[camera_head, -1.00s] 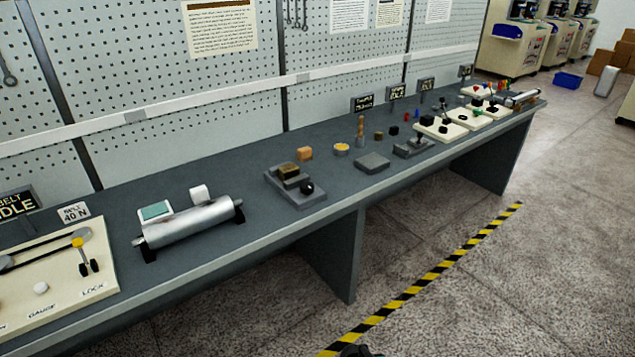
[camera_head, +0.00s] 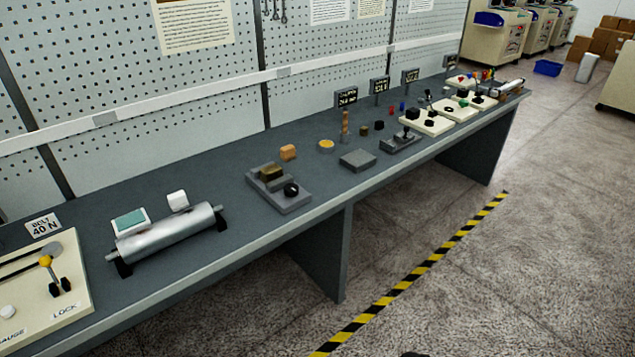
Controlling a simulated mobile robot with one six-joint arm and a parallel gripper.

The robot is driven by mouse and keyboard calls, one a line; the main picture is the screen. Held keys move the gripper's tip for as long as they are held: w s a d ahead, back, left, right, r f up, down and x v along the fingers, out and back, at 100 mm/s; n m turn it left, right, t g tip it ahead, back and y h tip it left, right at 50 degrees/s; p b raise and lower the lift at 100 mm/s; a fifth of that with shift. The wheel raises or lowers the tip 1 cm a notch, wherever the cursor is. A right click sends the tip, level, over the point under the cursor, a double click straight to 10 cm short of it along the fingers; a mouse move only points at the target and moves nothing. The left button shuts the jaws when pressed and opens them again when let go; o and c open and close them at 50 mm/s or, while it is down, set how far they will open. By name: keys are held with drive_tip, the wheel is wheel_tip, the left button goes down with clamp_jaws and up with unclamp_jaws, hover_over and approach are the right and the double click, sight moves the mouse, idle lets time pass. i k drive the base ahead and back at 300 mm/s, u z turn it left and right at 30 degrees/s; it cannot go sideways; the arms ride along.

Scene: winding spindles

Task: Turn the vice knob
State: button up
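The vice (camera_head: 296,203) is a small grey base on the workbench, left of the picture's middle, with a brownish block (camera_head: 271,173) on it. Its round black knob (camera_head: 291,190) is on the front right part of the base, facing the bench's front edge. Nothing touches the knob. My gripper cannot be made out; only a small dark sliver shows at the bottom edge, too little to identify.
The long grey workbench (camera_head: 229,237) runs along a pegboard wall. A metal cylinder (camera_head: 170,234) on stands lies left of the vice; a grey block (camera_head: 357,160) and several small parts are to its right. Floor in front is clear, with a yellow-black stripe (camera_head: 415,270).

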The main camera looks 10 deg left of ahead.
sight(291, 189)
drive_tip(key=z, duration=0.8)
drive_tip(key=k, duration=1.1)
drive_tip(key=u, duration=1.35)
drive_tip(key=i, duration=0.7)
drive_tip(key=z, duration=0.15)
